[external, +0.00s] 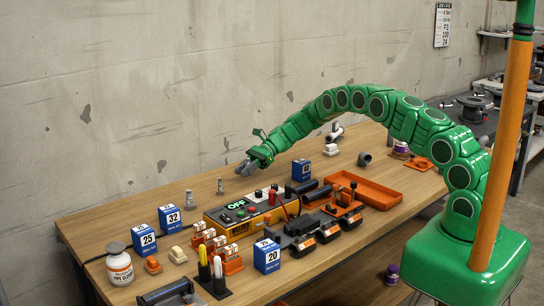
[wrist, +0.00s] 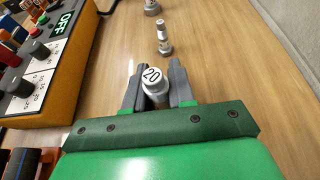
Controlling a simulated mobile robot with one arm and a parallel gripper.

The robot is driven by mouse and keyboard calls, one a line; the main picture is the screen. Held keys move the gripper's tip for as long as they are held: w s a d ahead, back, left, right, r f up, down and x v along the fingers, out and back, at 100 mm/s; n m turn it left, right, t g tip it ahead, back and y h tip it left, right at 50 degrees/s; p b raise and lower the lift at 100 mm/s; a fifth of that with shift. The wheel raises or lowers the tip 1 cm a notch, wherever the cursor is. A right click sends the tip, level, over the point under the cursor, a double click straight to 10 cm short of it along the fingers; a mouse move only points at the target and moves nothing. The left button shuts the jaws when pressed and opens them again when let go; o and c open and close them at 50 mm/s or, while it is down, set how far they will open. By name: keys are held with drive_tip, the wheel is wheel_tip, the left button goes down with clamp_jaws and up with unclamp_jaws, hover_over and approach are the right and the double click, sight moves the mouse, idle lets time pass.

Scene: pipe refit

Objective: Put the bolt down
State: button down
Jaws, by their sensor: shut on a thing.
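My gripper (external: 246,168) is at the end of the green arm, low over the back of the wooden table. In the wrist view my gripper (wrist: 159,78) is shut on a grey bolt (wrist: 155,86), whose round white top reads 20. The bolt sits between the two dark fingers with its head toward the camera. In the external view I cannot make it out from the fingers. I cannot tell whether its lower end touches the table (external: 160,208).
Two small grey bolts stand on the table, a nearer one (external: 220,186) and a farther one (external: 189,197). The yellow OFF control box (external: 232,222) is beside my gripper. Blue numbered boxes (external: 170,219) and an orange tray (external: 374,193) stand around it. Bare wood lies around the bolts.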

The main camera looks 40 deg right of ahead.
sight(244, 186)
drive_tip(key=shift+w, duration=0.1)
drive_tip(key=shift+w+f, duration=0.25)
drive_tip(key=shift+f, duration=1.65)
drive_tip(key=c, duration=1)
unclamp_jaws()
drive_tip(key=shift+f, duration=0.1)
drive_tip(key=shift+o, duration=0.2)
